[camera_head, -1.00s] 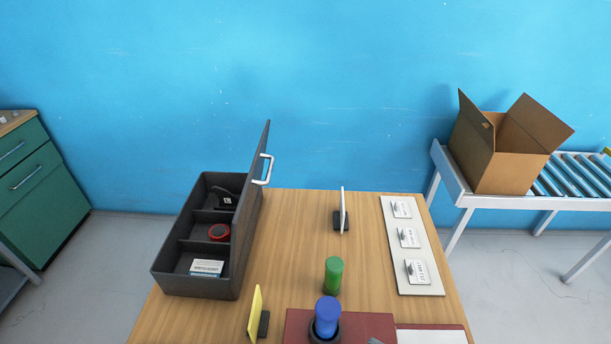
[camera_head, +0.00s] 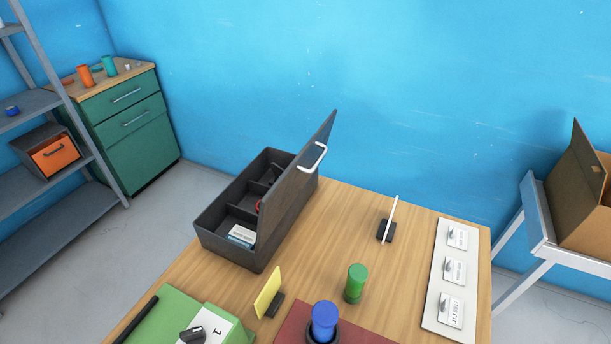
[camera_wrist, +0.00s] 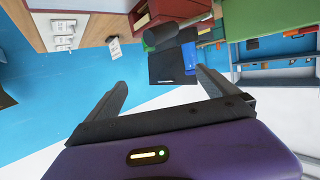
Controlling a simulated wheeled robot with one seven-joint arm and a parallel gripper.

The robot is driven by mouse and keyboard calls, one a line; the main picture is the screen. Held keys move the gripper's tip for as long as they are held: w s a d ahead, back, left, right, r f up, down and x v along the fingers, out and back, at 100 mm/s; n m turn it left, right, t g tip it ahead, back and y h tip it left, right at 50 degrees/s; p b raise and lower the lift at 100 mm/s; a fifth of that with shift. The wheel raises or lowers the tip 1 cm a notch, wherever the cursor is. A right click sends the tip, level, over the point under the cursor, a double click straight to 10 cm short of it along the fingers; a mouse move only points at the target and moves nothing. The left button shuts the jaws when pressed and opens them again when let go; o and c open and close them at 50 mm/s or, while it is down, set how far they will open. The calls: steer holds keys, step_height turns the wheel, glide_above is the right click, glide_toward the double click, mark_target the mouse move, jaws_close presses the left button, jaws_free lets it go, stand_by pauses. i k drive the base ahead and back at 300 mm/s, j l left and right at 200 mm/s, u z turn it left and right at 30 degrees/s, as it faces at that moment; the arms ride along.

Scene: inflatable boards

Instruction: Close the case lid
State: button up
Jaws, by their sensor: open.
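The dark grey case (camera_head: 226,244) stands on the left part of the wooden table in the head view. Its lid (camera_head: 292,199) is open and stands up, tilted, along the case's right side. A white handle (camera_head: 313,158) is on the lid's outer face. A white card (camera_head: 241,234) and part of a red round thing show in the compartments; the lid hides the rest. My gripper (camera_wrist: 161,77) shows only in the wrist view, with its fingers wide apart and empty. A dark shape beyond the fingers may be the case; I cannot tell.
A yellow card in a stand (camera_head: 268,294), a green cylinder (camera_head: 355,283) and a blue cylinder (camera_head: 325,320) stand near the case. A white board with labelled plates (camera_head: 438,270) lies on the right. Shelves and a green cabinet (camera_head: 125,135) stand at the left.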

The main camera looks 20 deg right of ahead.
mark_target(274, 205)
steer(key=l+u, duration=0.3)
steer(key=l, duration=1.1)
steer(key=k, duration=0.05)
